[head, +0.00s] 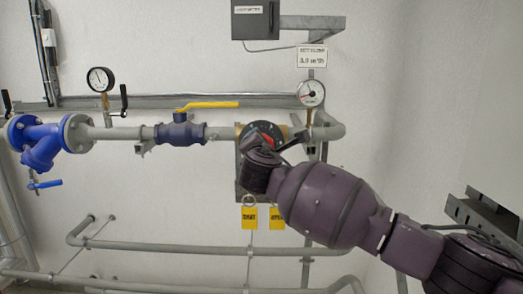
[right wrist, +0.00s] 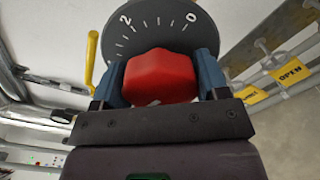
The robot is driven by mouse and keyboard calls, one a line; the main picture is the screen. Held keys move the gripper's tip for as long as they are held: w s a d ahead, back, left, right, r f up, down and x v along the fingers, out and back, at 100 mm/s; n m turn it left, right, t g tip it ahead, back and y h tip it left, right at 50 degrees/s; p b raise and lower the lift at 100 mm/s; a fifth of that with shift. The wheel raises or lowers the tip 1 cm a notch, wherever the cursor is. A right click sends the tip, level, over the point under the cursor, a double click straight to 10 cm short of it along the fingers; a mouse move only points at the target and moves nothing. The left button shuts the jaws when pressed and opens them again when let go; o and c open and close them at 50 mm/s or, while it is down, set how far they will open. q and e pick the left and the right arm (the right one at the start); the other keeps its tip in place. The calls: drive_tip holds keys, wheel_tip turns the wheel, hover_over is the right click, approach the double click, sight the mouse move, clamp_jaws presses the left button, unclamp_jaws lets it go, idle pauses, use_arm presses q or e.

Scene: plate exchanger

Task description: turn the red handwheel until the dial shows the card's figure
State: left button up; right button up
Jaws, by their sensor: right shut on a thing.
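The red handwheel (right wrist: 160,76) sits in front of a black disc (right wrist: 140,32) with white marks; the figures 2 and 0 show on it. My right gripper (right wrist: 161,85) is shut on the handwheel, one blue finger on each side. In the head view the handwheel (head: 271,142) is mostly hidden behind my right wrist. A white card (head: 312,56) at upper right seems to read 3.0 m³/h; its top line is too small to read. Below it a round white dial (head: 311,93) has a red needle; its figures are unreadable. My left gripper is out of view.
A blue valve (head: 180,133) with a yellow lever (head: 209,104) lies left of the handwheel on the grey pipe. A second gauge (head: 100,79) and a blue strainer (head: 40,142) stand farther left. Yellow tags (head: 249,217) hang below. Lower pipes (head: 170,246) run along the wall.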

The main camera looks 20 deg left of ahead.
drive_tip(key=m, duration=0.4)
drive_tip(key=shift+b, duration=0.35)
drive_tip(key=shift+m, duration=0.8)
drive_tip(key=o, duration=0.9)
drive_tip(key=shift+s, duration=0.1)
